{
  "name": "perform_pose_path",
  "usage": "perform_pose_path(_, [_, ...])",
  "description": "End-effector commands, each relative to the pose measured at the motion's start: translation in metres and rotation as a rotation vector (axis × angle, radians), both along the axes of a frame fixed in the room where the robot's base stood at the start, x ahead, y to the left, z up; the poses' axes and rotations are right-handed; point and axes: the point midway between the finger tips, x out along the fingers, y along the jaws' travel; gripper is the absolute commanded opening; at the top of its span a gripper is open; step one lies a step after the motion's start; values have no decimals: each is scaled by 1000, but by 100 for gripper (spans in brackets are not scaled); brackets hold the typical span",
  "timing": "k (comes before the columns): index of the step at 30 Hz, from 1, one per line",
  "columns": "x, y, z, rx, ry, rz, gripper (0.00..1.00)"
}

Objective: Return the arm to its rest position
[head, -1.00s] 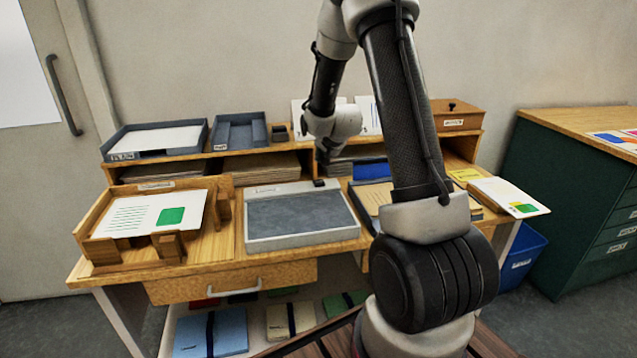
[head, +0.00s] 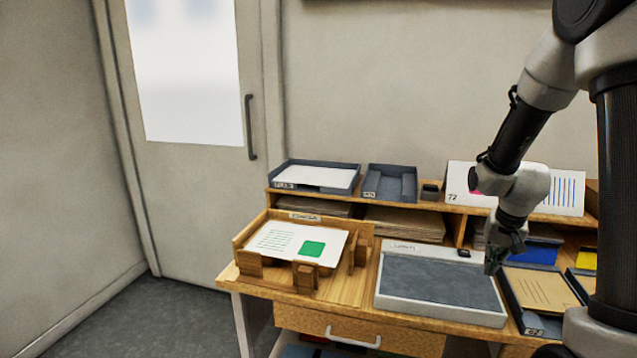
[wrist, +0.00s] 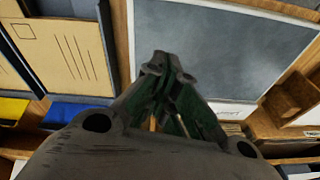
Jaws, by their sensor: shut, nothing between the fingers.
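My gripper (head: 494,262) is shut and empty. In the head view it hangs at the end of my arm, at the right, by the right rear corner of the grey tray with a dark surface (head: 385,300). In the wrist view my gripper (wrist: 163,65) points over the desk, between the dark surface of that tray (wrist: 225,40) and a tan envelope (wrist: 65,45). My arm is bent, with its upper part at the right edge of the head view.
A wooden holder (head: 247,285) with a printed sheet (head: 285,241) stands on the desk's left. Grey trays (head: 315,176) and a propped white card (head: 565,192) stand on the shelf behind. A blue item (head: 535,252) lies right of my gripper. The floor at left (head: 150,315) is clear.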

Motion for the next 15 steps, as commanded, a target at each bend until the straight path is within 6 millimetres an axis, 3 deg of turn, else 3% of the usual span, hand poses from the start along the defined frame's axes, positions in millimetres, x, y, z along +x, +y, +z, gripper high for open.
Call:
perform_pose_path(9, [-136,41,106,-13,140,296,0])
perform_pose_path(15, [-207,58,154,-41,84,402,0])
